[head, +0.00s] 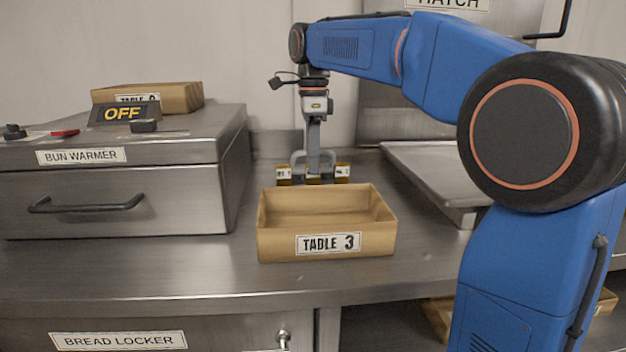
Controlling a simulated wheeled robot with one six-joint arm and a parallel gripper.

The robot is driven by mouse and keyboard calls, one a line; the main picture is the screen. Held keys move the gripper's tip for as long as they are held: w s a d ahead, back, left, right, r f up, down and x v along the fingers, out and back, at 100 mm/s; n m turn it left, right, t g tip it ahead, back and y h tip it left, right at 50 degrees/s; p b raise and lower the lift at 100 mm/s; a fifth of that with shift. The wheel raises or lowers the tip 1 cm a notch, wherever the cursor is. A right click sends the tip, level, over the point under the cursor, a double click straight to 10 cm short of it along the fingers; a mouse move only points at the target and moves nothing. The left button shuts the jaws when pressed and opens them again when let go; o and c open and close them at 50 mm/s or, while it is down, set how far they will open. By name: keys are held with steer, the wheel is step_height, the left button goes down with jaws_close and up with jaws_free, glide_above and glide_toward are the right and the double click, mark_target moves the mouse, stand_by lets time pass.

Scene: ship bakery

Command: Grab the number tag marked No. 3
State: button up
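A low dark and yellow strip with small white labels stands on the counter behind the Table 3 box. The left label (283,173) seems to read No. 1. The right label (342,172) is too small to read surely. No tag clearly reads No. 3. My gripper (313,176) points straight down at the middle of this strip, between the two labels. Its two fingers are spread apart, and I see nothing clearly held between them. The fingers hide the middle of the strip, and the box's back rim is just below the fingertips in the picture.
The open, empty cardboard box (327,243) marked Table 3 stands in front. A steel bun warmer (120,185) marked OFF, with another box (190,97) on top, is at left. A metal tray (440,180) lies at right. The front counter (150,270) is clear.

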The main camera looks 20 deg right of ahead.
mark_target(313, 179)
steer(key=shift+w+f, duration=0.1)
steer(key=shift+f, duration=1.9)
jaws_close()
steer(key=shift+r, duration=0.15)
